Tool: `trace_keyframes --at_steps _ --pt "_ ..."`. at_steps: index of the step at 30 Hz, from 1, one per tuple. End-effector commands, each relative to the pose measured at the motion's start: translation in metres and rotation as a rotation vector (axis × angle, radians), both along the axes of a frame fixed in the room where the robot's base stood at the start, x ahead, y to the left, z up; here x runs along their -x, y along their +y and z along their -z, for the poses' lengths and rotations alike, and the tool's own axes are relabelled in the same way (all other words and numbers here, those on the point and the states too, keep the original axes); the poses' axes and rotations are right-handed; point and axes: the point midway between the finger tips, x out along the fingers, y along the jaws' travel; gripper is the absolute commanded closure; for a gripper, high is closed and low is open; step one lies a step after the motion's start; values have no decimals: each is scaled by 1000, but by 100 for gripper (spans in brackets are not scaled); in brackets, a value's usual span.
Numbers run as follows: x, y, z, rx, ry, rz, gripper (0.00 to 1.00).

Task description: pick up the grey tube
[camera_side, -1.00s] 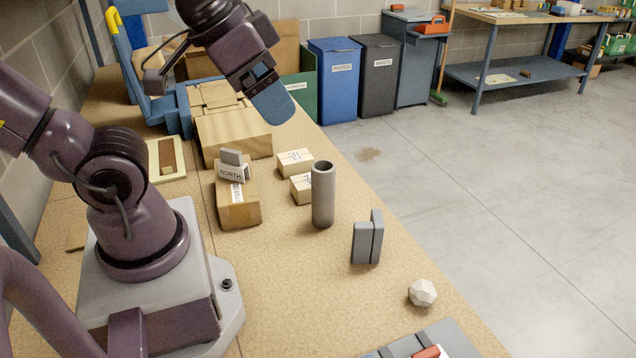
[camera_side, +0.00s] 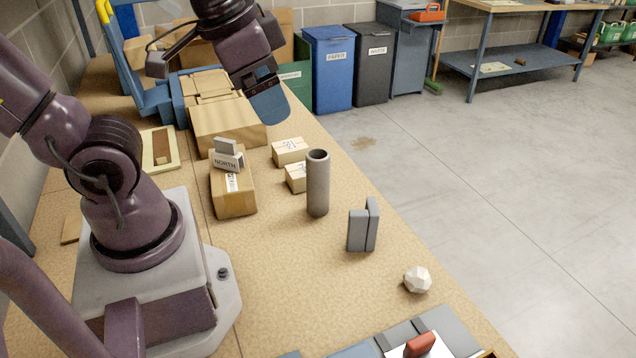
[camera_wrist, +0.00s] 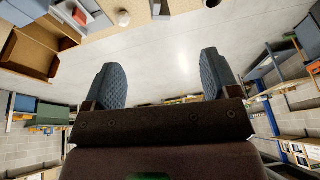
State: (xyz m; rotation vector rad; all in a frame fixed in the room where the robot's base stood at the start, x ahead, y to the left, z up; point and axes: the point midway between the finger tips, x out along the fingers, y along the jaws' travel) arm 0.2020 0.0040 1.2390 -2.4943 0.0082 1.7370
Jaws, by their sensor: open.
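The grey tube (camera_side: 318,188) stands upright on the tan worktop in the side view, with its open round mouth on top. My gripper (camera_side: 268,106) is in the air above and to the left of the tube in the picture, apart from it. It hangs over the area near the large carton. In the wrist view my gripper (camera_wrist: 160,78) shows two blue padded fingers spread wide with only floor behind the gap. The side view shows the fingers nearly edge-on. I cannot pick out the tube for certain in the wrist view.
Small cartons (camera_side: 289,151) stand just behind the tube, and a longer box (camera_side: 233,196) with a NORTH-labelled block on it is to the left. Grey upright blocks (camera_side: 362,229) and a white faceted ball (camera_side: 417,280) are nearer the front. The worktop's right edge lies close by.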

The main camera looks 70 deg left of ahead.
Motion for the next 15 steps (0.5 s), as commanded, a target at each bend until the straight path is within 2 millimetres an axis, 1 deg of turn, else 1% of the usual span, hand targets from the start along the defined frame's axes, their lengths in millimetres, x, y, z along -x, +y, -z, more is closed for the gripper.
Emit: trace_keyframes --at_steps 1,6,11,15 --pt "-4 1 11 -47 84 36 19" --pt "-16 10 45 -255 370 182 19" --pt "-29 17 76 -475 616 333 19" --pt "-43 22 102 -687 810 471 19"
